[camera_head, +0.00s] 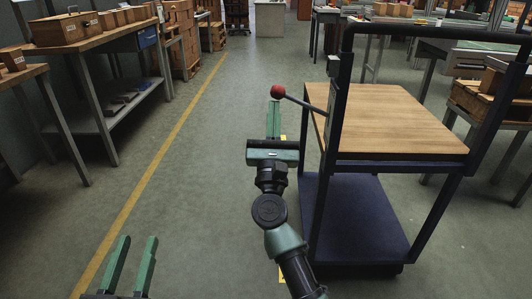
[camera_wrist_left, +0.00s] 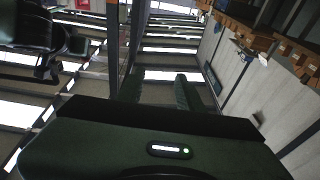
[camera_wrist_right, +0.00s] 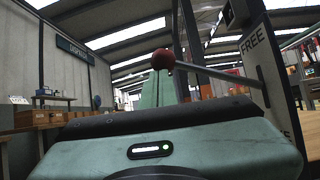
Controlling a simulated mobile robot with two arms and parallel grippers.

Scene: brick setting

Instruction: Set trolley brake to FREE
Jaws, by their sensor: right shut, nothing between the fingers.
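The trolley (camera_head: 395,115) stands right of centre in the head view, with a wooden top and a blue lower shelf. Its brake lever (camera_head: 305,103) sticks out left from the near left post and ends in a red knob (camera_head: 278,91). In the right wrist view, the lever (camera_wrist_right: 215,70) runs from a plate (camera_wrist_right: 265,70) marked FREE near its top; lower lettering is cut off. The red knob (camera_wrist_right: 163,59) shows in front of my right gripper (camera_head: 274,106), which is shut and empty. Contact cannot be told. My left gripper (camera_head: 138,240) is open and empty, low at the left.
A workbench (camera_head: 95,42) with wooden boxes stands at the left, beside a yellow floor line (camera_head: 160,150). The floor (camera_head: 215,130) between the line and trolley is clear. The trolley's dark handle frame (camera_head: 430,31) rises at the right. More tables stand behind the trolley.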

